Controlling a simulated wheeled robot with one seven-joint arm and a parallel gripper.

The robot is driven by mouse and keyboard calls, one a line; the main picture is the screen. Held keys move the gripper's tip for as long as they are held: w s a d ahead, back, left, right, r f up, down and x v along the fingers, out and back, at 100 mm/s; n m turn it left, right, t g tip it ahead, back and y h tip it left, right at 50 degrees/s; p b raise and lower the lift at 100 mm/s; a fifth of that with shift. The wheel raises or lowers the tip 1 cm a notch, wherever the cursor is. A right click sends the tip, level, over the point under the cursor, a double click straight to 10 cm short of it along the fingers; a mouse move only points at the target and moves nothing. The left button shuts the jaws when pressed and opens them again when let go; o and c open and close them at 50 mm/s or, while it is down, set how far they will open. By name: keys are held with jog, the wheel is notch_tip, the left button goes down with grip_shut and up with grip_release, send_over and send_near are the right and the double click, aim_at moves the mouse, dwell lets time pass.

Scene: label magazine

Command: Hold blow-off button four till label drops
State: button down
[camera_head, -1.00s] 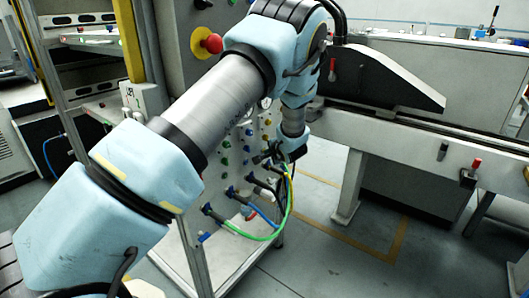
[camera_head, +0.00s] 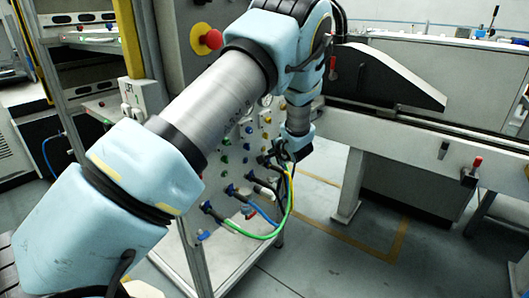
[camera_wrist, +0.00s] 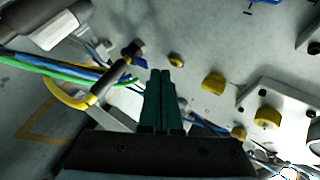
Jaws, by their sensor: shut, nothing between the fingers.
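My gripper (camera_wrist: 163,80) is shut and empty in the wrist view, its dark green fingers together and pointing at the pale grey panel (camera_wrist: 200,45). A small yellow button (camera_wrist: 176,60) sits on the panel just beyond and right of the fingertips. A larger yellow button (camera_wrist: 213,83) is further right. I cannot read which one is number four. In the head view, my gripper (camera_head: 283,155) is at the panel's right side, beside the hoses, and its fingers are too small to make out. No label can be made out.
Green, blue and yellow hoses (camera_wrist: 60,70) with a dark fitting (camera_wrist: 134,54) run left of my fingers. A white block with a yellow knob (camera_wrist: 267,118) stands out at right. A red emergency button (camera_head: 209,41) is above the panel. Floor right of the panel (camera_head: 315,215) is clear.

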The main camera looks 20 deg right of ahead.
jog(key=shift+s+d+b, duration=0.25)
jog(key=shift+s+d, duration=0.15)
jog(key=shift+s, duration=0.35)
jog(key=shift+s+d+b, duration=0.25)
jog(key=shift+s+d, duration=0.15)
jog(key=shift+s, duration=0.3)
jog(key=shift+s+d+b, duration=0.25)
jog(key=shift+s+d, duration=0.15)
jog(key=shift+s, duration=0.35)
